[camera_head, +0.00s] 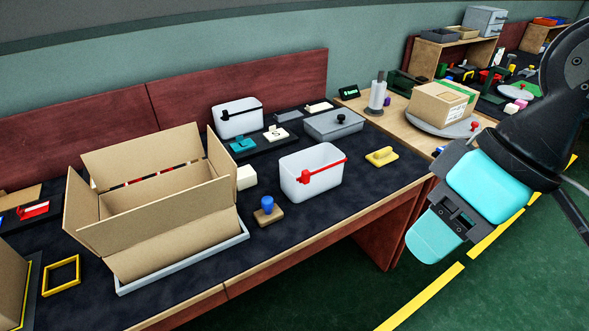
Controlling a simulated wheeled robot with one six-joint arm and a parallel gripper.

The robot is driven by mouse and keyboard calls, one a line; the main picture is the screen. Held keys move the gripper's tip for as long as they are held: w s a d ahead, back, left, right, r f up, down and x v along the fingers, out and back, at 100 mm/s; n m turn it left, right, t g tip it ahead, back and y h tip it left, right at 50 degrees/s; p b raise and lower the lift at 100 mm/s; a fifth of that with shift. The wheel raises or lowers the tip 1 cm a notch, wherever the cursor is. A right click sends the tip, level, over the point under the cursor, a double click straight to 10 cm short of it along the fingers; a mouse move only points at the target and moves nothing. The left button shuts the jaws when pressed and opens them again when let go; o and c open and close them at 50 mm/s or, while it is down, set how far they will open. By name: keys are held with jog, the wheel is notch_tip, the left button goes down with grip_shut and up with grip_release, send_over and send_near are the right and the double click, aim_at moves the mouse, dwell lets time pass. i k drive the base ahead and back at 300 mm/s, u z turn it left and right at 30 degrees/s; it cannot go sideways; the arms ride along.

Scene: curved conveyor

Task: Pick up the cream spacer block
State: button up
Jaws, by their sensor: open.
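A small cream block (246,177), which looks like the spacer block, sits on the dark bench mat beside the right wall of the open cardboard box (180,211). Its left part is close to the box; whether they touch is unclear. My gripper (452,214), black with teal parts, is open and hangs over the floor past the bench's right edge. It is well to the right of the block and apart from everything on the bench. Nothing shows held in it.
A white bin with a red clip (311,174) and a blue-knobbed stamp (268,211) stand right of the block. A yellow-handled tool (381,156), a grey lidded tray (334,124) and a white bin with a black clip (238,119) lie farther back. Bare mat lies at the front right.

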aim_at(247, 175)
jog(key=z, duration=0.55)
jog(key=i, duration=0.7)
jog(key=u, duration=1.55)
jog(key=i, duration=0.55)
jog(key=u, duration=0.05)
